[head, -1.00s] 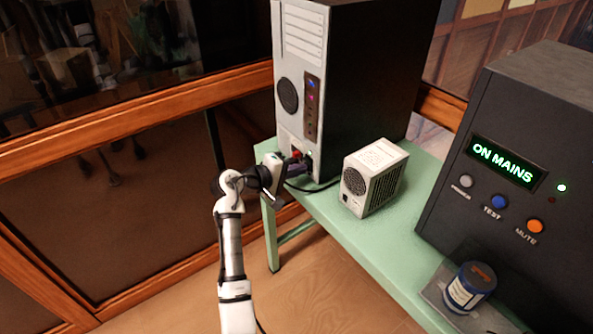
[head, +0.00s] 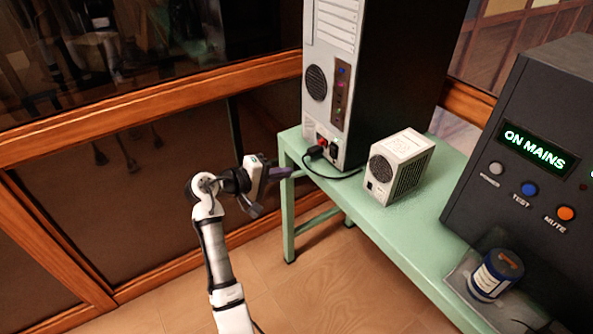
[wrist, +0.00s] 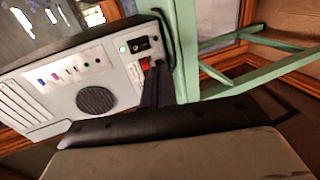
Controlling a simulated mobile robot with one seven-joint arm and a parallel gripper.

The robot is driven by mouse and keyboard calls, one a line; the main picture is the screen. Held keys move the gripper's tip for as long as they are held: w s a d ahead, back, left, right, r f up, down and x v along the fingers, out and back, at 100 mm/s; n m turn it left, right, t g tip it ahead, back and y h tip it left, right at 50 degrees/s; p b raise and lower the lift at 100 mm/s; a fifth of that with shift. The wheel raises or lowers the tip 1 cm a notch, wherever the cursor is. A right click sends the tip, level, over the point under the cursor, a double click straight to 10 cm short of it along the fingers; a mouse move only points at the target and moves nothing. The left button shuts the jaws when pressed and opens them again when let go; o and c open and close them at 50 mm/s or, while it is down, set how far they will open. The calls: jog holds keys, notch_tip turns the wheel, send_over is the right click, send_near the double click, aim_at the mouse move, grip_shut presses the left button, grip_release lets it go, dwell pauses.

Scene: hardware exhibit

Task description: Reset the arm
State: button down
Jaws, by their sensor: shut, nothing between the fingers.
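My gripper (head: 292,174) is at the left end of the green table in the head view, beside the lower rear of the tower. Its dark purple fingers are shut with nothing between them and point right, a short gap from the tower. In the wrist view the fingers (wrist: 152,88) show in front of the tower's lower panel, partly covering the area around the red socket (wrist: 145,64). My arm comes up from the bottom of the head view and bends at the elbow.
The black and white tower (head: 395,80) stands on the green table (head: 405,225). A black plug (head: 316,151) and cable sit at its base. A small vented box (head: 400,165), a dark unit (head: 520,200) reading ON MAINS and a blue jar (head: 494,276) stand rightward. Floor left of the table is clear.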

jog(key=shift+s+a, duration=0.3)
jog(key=shift+a, duration=0.1)
